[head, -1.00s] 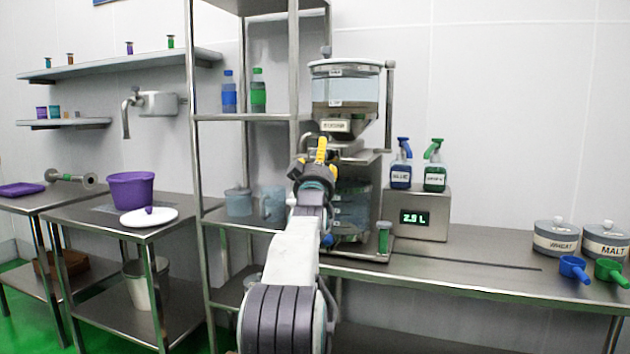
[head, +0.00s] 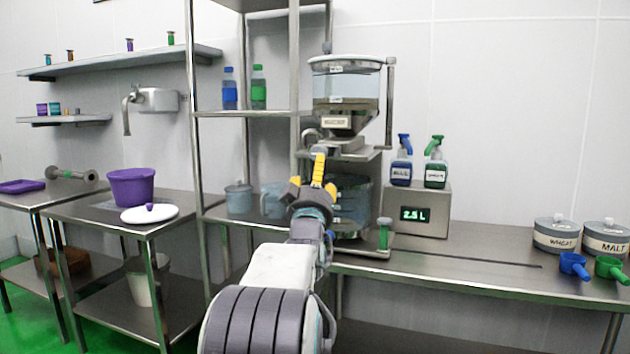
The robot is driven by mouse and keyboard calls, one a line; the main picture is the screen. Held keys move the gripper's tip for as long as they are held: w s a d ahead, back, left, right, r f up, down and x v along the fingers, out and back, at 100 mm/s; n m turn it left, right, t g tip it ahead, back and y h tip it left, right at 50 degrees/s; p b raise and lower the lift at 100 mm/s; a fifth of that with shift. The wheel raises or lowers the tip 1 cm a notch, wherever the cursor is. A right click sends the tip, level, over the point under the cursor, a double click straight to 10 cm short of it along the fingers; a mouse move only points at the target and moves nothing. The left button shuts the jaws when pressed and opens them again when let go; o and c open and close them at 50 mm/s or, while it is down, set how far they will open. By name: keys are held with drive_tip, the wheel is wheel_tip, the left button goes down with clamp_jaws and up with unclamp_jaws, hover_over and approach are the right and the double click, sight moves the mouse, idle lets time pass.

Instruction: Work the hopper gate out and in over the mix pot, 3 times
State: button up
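The hopper (head: 346,92), a clear bin with a steel cone, stands at the centre on a steel frame. Below its outlet is the gate (head: 347,143), with a curved metal handle (head: 310,135) at its left. The translucent mix pot (head: 352,200) stands under the hopper, partly hidden by my arm. My gripper (head: 318,168), with yellow fingers, is just below the handle and in front of the pot's left side. It appears apart from the handle. Seen from behind, its finger opening cannot be judged.
A display box (head: 417,212) reads about 2.5 L, with blue (head: 401,165) and green (head: 435,168) spray bottles on top. Steel rack posts (head: 197,150) stand left of the hopper. Clear jugs (head: 239,198) sit on the rack. The counter (head: 470,255) has free room at right.

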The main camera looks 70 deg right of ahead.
drive_tip(key=shift+s+a+f, duration=0.1)
drive_tip(key=shift+a+f, duration=0.05)
drive_tip(key=shift+a, duration=0.2)
idle(1.0)
